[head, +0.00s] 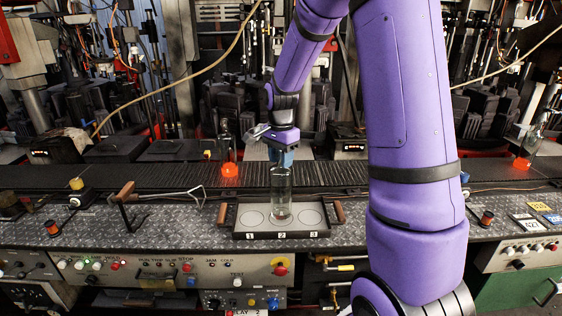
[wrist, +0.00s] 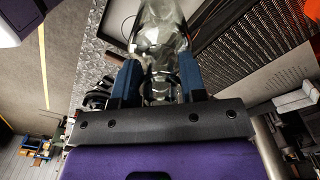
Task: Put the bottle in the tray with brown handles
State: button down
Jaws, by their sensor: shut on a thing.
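A clear glass bottle (head: 280,190) is upright in the blue-tipped fingers of my gripper (head: 281,155), which is shut on its upper part. The dark tray with brown handles (head: 266,235) lies on the metal ledge, with places marked 1, 2 and 3. The bottle's base is at the middle place, marked 2; I cannot tell if it touches the tray floor. The round places on either side look empty. In the wrist view the bottle (wrist: 160,35) shows between both fingers (wrist: 158,82), with part of the tray beyond it.
A dark conveyor (head: 120,178) runs behind the ledge, with glowing orange bottle bases (head: 229,170) and (head: 522,163) on it. A wooden-handled tool (head: 125,190) lies left of the tray. A control panel (head: 170,268) is below the ledge.

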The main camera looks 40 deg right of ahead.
jog(key=shift+f, duration=0.6)
jog(key=c, duration=0.7)
grip_release()
jog(key=shift+f, duration=0.1)
